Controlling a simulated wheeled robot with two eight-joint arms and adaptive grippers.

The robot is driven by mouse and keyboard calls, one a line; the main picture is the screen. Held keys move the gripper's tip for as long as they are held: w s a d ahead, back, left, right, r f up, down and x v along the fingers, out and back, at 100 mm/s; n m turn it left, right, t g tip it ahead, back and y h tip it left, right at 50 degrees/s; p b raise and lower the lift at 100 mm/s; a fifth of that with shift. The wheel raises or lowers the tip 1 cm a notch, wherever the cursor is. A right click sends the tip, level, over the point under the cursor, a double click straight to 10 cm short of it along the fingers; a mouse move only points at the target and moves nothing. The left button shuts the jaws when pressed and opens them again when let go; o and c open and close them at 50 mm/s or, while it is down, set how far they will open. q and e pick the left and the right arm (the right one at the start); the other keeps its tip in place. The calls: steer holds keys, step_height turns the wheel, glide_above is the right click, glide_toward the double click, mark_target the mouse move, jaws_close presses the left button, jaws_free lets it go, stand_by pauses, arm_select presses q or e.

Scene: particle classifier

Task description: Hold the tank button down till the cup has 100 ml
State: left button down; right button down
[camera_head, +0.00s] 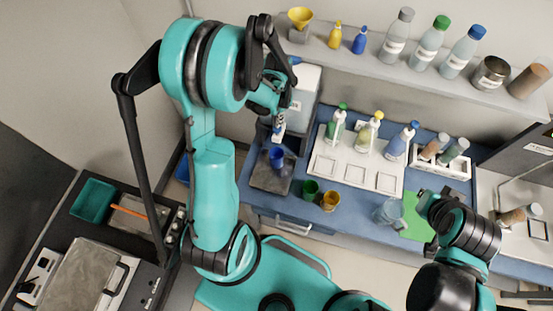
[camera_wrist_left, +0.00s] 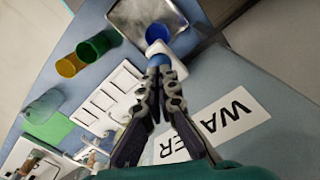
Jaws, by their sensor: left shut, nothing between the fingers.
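The water tank (camera_head: 304,88) is a pale box against the back wall; its WATER label shows in the left wrist view (camera_wrist_left: 212,128). A blue part on a white spout (camera_wrist_left: 156,48), seemingly the button, is at my left fingertips; I cannot tell whether it is pressed. The blue cup (camera_head: 277,153) stands on a grey plate (camera_head: 265,180) below the spout; it also shows in the left wrist view (camera_wrist_left: 165,22). Its water level is not readable. My left gripper (camera_wrist_left: 160,68) is shut and empty. My right gripper (camera_head: 425,200) is by the green mat (camera_head: 415,222); its fingers are unclear.
A green cup (camera_head: 310,190) and a yellow cup (camera_head: 330,200) stand right of the plate. A clear beaker (camera_head: 388,212) is beside the green mat. A white tray (camera_head: 350,178) holds several bottles. A shelf (camera_head: 365,62) with bottles runs above.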

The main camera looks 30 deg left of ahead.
arm_select(q)
steer(key=shift+f, duration=0.2)
stand_by(0.4)
steer(key=shift+f+b, duration=1.4)
steer(key=shift+b, duration=0.2)
steer(key=shift+r, duration=0.1)
stand_by(0.4)
step_height(320, 180, up, 7)
steer(key=p, duration=0.4)
steer(key=shift+p, duration=0.35)
stand_by(1.1)
